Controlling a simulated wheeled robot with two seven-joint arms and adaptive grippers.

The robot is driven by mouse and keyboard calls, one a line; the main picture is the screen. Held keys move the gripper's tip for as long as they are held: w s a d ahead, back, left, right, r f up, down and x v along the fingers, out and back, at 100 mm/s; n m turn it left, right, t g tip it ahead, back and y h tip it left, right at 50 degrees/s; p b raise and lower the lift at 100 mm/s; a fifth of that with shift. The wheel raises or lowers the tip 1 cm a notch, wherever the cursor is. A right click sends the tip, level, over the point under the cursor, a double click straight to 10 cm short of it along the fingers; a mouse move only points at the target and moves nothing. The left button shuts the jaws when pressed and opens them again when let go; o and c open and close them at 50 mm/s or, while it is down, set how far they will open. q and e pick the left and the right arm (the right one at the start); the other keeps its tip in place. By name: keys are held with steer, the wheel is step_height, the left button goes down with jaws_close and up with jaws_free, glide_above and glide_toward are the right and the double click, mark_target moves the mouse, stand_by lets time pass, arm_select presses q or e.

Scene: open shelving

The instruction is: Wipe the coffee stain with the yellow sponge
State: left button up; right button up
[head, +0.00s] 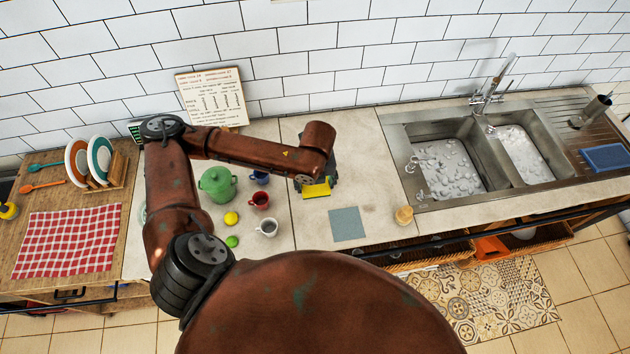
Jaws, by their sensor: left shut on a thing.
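The yellow sponge (316,190) is at the middle of the pale countertop, right of the mugs. My left gripper (318,179) is shut on it from above, and the arm link hides part of the gripper. The sponge is at or close to the counter surface; I cannot tell whether it touches. My right gripper is not in view.
Left of the sponge stand a red mug (260,200), a white mug (268,227), a blue mug (260,177) and a green pot (217,186). A grey-blue square (347,224) and a small jar (404,215) lie to the right, before the sink (422,203).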

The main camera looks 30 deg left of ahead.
arm_select(q)
steer(key=o, duration=0.3)
steer(key=c, duration=0.4)
